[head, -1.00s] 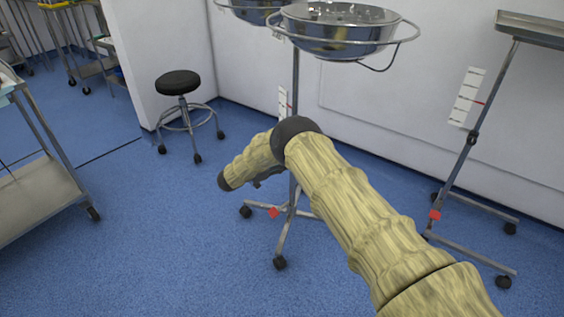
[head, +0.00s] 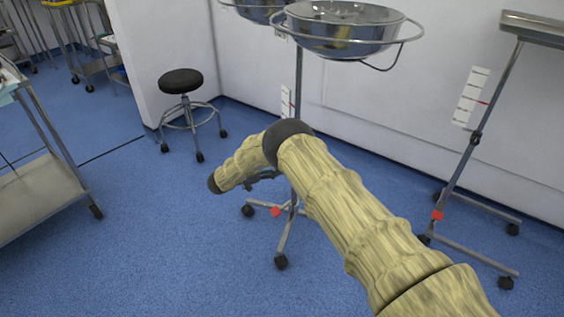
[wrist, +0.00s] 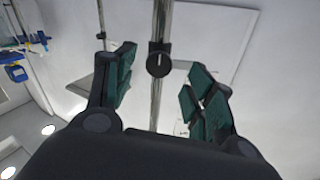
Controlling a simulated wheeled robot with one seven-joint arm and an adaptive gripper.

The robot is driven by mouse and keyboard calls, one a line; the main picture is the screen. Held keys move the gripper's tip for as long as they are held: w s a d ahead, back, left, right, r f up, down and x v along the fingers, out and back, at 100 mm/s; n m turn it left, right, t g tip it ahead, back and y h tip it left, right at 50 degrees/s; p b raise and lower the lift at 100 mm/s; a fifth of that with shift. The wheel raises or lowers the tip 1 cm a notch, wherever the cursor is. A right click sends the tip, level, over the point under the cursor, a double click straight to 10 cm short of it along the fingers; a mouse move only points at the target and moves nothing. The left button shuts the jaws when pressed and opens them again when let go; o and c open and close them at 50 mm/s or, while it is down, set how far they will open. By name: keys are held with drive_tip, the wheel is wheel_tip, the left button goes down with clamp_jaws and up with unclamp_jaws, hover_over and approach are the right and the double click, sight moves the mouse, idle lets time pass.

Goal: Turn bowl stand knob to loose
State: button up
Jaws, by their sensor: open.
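The bowl stand's metal basin (head: 340,30) sits in a ring on a thin upright pole in the head view. In the wrist view, the pole (wrist: 154,105) runs up between my fingers. A round black knob (wrist: 159,64) on the pole shows a light pointer mark. My gripper (wrist: 158,88) is open, with one green-padded finger on each side of the pole. The knob appears between and beyond the fingertips, and neither finger visibly touches it. In the head view my arm hides the knob and part of the pole.
The stand's wheeled base with a red pedal (head: 276,211) is on the blue floor. Another stand with a tray (head: 534,28) is at the right near the wall. A black stool (head: 181,82) is at the back left. A metal cart (head: 40,190) is at the left edge. Floor at lower left is clear.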

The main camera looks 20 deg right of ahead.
drive_tip(key=v, duration=0.7)
drive_tip(key=shift+a, duration=0.25)
